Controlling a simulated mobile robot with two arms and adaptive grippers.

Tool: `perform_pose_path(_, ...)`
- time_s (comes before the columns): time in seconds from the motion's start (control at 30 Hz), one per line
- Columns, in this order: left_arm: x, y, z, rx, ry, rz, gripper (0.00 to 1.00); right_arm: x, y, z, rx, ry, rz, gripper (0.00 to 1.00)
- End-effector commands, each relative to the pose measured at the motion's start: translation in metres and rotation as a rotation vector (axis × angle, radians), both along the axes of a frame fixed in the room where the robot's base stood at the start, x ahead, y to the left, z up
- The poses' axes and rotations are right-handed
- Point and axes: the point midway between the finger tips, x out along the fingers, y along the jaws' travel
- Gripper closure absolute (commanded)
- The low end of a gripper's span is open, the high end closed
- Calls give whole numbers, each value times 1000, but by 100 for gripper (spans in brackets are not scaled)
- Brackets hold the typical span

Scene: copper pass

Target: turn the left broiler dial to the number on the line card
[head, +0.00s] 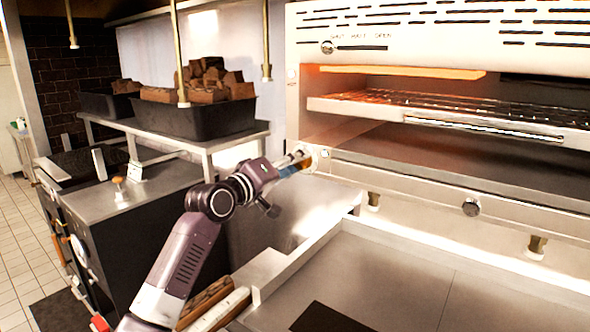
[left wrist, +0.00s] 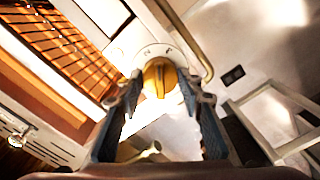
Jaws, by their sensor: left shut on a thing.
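The left broiler dial is a brass-yellow knob (left wrist: 159,78) in front of a pale round plate on the broiler's front rail. Small marks on the plate are too blurred to read surely. My left gripper (head: 300,165) is at the left end of this rail in the head view. In the left wrist view its two fingers (left wrist: 160,88) close on the knob from both sides. In the head view the gripper mostly hides the knob. The broiler (head: 440,50) stands at the right with a glowing rack. I see no line card that I can make out. My right gripper is out of view.
A steel counter (head: 390,275) lies below the broiler. A black bin (head: 205,119) with wood chunks stands on a shelf behind my left arm. Brass rods hang from above.

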Motion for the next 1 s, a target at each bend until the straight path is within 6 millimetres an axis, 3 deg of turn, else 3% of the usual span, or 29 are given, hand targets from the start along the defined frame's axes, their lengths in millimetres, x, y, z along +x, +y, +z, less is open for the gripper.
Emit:
perform_pose_path(0.5, 0, 0, -3, 282, -202, 0, 90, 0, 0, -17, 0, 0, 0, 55)
perform_pose_path(1.0, 0, 0, -2, 339, -242, -1, 90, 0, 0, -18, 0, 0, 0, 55)
